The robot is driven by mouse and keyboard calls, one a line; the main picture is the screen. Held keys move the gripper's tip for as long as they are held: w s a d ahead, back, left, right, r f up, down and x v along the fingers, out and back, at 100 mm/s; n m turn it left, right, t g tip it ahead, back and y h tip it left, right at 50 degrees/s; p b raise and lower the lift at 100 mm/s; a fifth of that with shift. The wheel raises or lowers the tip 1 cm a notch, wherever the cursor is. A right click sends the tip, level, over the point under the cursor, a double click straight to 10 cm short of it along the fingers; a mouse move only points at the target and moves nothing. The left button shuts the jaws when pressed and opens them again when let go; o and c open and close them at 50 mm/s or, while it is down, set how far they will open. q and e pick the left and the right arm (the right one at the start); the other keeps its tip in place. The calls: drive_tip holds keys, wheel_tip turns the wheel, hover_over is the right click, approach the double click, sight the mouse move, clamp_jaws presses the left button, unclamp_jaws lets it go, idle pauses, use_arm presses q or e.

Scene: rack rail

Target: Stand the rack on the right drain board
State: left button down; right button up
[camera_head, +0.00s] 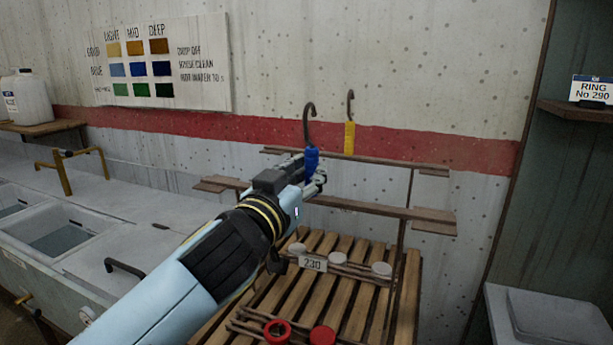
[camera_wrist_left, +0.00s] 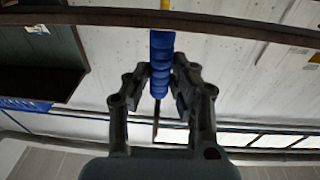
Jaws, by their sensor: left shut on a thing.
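The rack (camera_head: 425,214) is a dark frame with long brown rails, white discs and red round pieces lower down, and a tag reading 230 (camera_head: 313,263). Two dark hooks stand at its top, one with a blue grip (camera_head: 312,158) and one with a yellow grip (camera_head: 349,138). My left gripper (camera_head: 313,181) is shut on the blue grip, which also shows between its fingers in the left wrist view (camera_wrist_left: 161,52). My right gripper is not in view.
Grey basins (camera_head: 65,238) with a dark handle (camera_head: 125,268) and a brass-coloured bracket (camera_head: 65,170) are at left. A white jug (camera_head: 27,98) stands on a shelf. A grey box (camera_head: 560,318) is at lower right, below a wall shelf (camera_head: 575,110) with a ring sign.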

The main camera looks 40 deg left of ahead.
use_arm(q)
drive_tip(key=c, duration=1.1)
unclamp_jaws()
drive_tip(key=shift+c, duration=0.2)
drive_tip(key=s+d+f+b, duration=0.1)
drive_tip(key=s+b, duration=0.3)
drive_tip(key=s, duration=0.8)
drive_tip(key=shift+d, duration=0.6)
drive_tip(key=shift+w, duration=0.1)
